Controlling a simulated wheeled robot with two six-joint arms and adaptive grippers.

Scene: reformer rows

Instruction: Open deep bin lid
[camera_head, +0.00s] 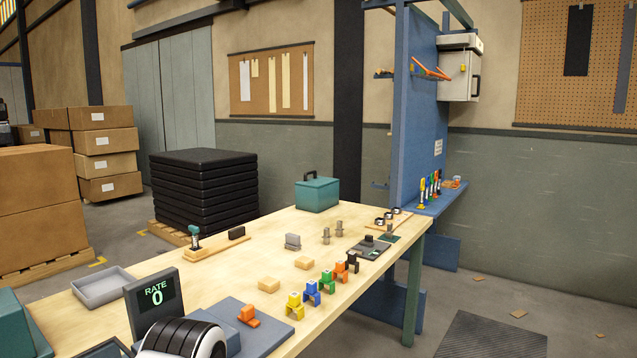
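A teal box (317,196) with a flat lid (322,182) and a dark handle (310,176) stands at the far end of the wooden table; it looks like the deep bin. Its lid appears closed, lying level on the box. Another teal object (14,328) is cut off at the lower left edge, and I cannot tell whether it is a bin. Neither of my grippers shows in the head view. A black ribbed and white rounded part at the bottom edge shows no gripper fingers.
The wooden table (215,283) holds a grey tray (103,286), a rate display (153,298), a row of coloured blocks (312,292) and small fixtures. A blue panel (415,120) rises behind its right end. Floor on the right is mostly open, with a dark mat (492,338).

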